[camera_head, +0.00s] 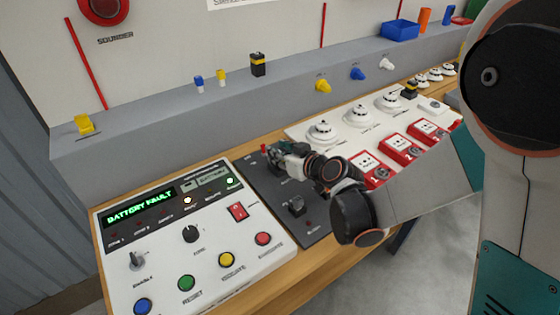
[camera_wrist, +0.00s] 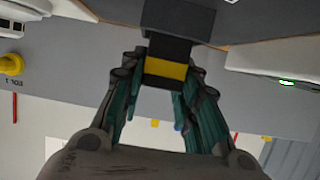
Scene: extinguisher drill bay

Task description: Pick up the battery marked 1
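A black block with a yellow band (camera_wrist: 166,70), which looks like a battery, sits between the fingertips of my gripper (camera_wrist: 168,62) in the wrist view. The fingers flank it on both sides; whether they press on it is not clear. In the head view my gripper (camera_head: 277,158) is low over the dark panel (camera_head: 265,185), and its fingers largely hide what is there. Another black-and-yellow battery (camera_head: 258,64) stands upright on the grey ledge. A similar black-and-yellow block (camera_head: 409,91) is at the right, by the white detectors. No number is readable on any of them.
The white control panel (camera_head: 205,255) reads "BATTERY FAULT". Red call points (camera_head: 400,149) and white detectors (camera_head: 356,115) lie right of my gripper.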

